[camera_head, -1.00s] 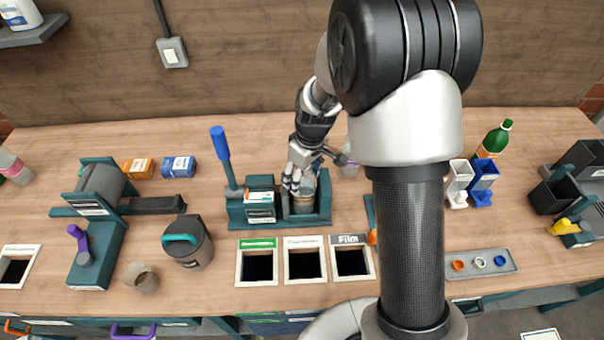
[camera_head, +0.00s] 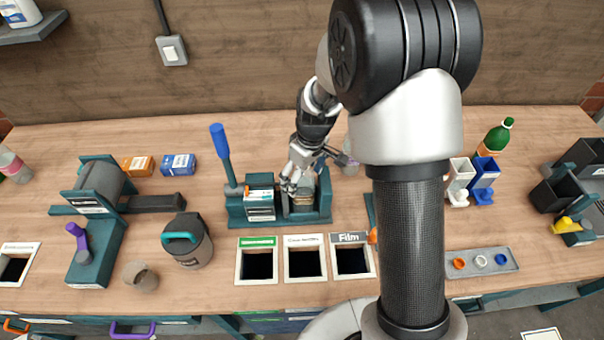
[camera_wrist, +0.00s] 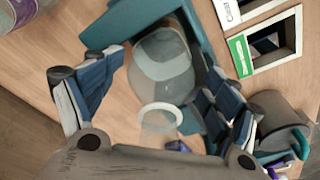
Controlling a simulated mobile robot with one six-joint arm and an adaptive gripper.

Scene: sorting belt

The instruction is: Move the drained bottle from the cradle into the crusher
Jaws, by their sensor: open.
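The clear bottle (camera_wrist: 163,58) stands in the bay of the teal crusher (camera_head: 237,210), which has a blue lever (camera_head: 219,143). In the wrist view its pale neck ring (camera_wrist: 160,115) faces my gripper. My gripper (camera_head: 299,182) is over the bay. Its two fingers are spread on either side of the bottle, with gaps visible in the wrist view. In the head view the fingers hide the bottle's upper part. I cannot make out an empty cradle for certain; my arm covers part of the bench right of the crusher.
Three framed openings, one labelled Film (camera_head: 352,260), lie in front of the crusher. A dark lidded jug (camera_head: 188,243) and a clear cup (camera_head: 140,277) stand to the left. A green bottle (camera_head: 496,138) and a tray of caps (camera_head: 482,262) are to the right.

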